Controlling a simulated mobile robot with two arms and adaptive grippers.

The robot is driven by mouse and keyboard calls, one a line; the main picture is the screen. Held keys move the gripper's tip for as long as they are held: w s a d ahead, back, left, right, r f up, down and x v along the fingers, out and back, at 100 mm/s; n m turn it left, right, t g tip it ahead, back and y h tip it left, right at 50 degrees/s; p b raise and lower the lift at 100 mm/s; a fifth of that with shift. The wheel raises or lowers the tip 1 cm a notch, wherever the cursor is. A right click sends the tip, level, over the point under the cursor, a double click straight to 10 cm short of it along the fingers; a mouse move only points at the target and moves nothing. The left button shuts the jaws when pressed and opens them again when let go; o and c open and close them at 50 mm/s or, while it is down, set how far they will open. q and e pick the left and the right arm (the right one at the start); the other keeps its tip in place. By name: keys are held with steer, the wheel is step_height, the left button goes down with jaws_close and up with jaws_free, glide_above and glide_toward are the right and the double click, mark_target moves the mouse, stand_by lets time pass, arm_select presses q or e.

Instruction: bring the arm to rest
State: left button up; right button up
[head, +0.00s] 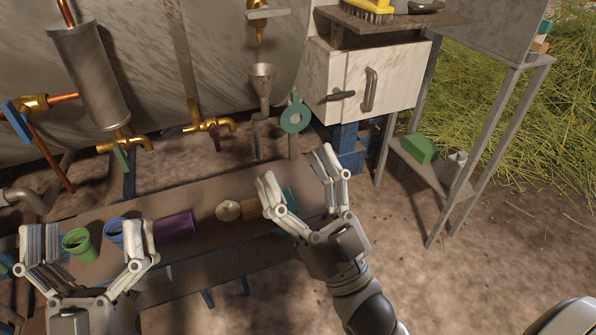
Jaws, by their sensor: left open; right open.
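My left gripper (88,258) is at the lower left, open, with its fingers spread in front of the low bench (188,190). A green cup (78,243) and a blue cup (115,234) show between and behind its fingers. My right gripper (297,180) is open and empty near the bench's right end. Its left finger partly covers a teal thing and an orange-brown block (251,208). I see nothing held in either gripper.
A purple cup (175,226) and a pale round piece (228,210) are on the bench. Behind stand the still with brass taps (209,125), a funnel (262,82) and a white cabinet (372,85). A metal stand (475,150) holds a green box (421,149). Bare ground lies at right.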

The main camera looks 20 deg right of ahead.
stand_by(0.4)
